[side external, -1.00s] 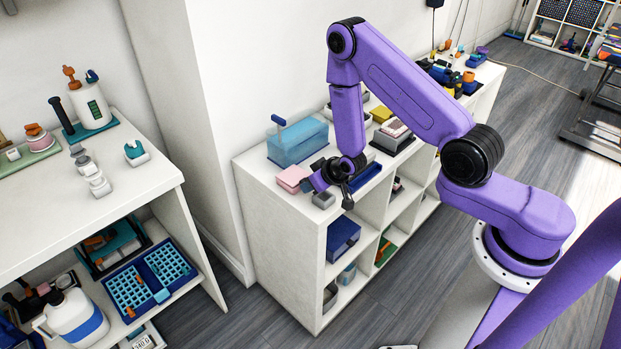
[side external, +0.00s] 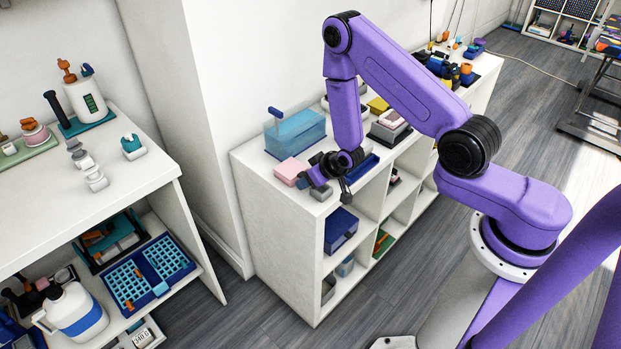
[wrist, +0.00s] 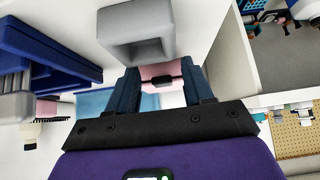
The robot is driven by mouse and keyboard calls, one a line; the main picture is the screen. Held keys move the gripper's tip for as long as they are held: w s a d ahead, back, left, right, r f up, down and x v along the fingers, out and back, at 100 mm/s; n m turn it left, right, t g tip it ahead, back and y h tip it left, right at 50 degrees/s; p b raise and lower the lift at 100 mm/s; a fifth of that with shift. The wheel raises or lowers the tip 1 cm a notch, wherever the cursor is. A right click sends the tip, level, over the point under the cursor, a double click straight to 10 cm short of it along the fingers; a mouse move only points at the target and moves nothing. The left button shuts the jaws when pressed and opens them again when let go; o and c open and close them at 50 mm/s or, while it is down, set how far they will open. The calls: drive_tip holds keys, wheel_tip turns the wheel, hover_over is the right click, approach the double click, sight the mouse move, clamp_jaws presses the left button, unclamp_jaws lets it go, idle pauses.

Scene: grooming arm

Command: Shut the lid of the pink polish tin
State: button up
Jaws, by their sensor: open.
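The pink tin (side external: 290,170) sits on the white shelf top near its front left corner. It looks like a small pink block in the side external view; I cannot tell how far its lid stands open. My gripper (side external: 312,178) is just to the right of the tin, close to it. In the wrist view, the open fingers of my gripper (wrist: 163,88) have pink of the tin (wrist: 158,71) showing between and beyond them, with a small dark piece in front. The fingers partly hide the tin, and I cannot tell whether they touch it.
A grey hollow box (side external: 321,192) stands close by the gripper; it also shows large in the wrist view (wrist: 117,50). A translucent blue box (side external: 296,136) stands behind the tin. A dark blue tray (side external: 362,168) lies to the right. The shelf's front edge is near.

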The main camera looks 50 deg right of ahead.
drive_tip(key=shift+v, duration=3.8)
drive_tip(key=shift+w, duration=0.2)
drive_tip(key=c, duration=0.9)
drive_tip(key=shift+w+f+g, duration=0.2)
drive_tip(key=shift+w+g, duration=0.1)
drive_tip(key=shift+w, duration=0.05)
clamp_jaws()
drive_tip(key=w+g, duration=0.1)
drive_tip(key=w, duration=0.2)
drive_tip(key=shift+w+d+g, duration=0.1)
drive_tip(key=shift+d+g, duration=0.05)
drive_tip(key=shift+g, duration=0.25)
drive_tip(key=shift+w+r+g, duration=1.1)
drive_tip(key=shift+w, duration=0.15)
wheel_tip(320, 180, up, 9)
drive_tip(key=w+g, duration=0.1)
drive_tip(key=g, duration=0.3)
approach(304, 166)
drive_tip(key=s+a+f, duration=0.1)
drive_tip(key=f, duration=0.1)
drive_tip(key=s+a+f, duration=0.1)
drive_tip(key=f, duration=0.1)
drive_tip(key=s+a+f, duration=0.1)
drive_tip(key=f, duration=0.1)
drive_tip(key=shift+s+f, duration=0.15)
drive_tip(key=shift+s, duration=0.1)
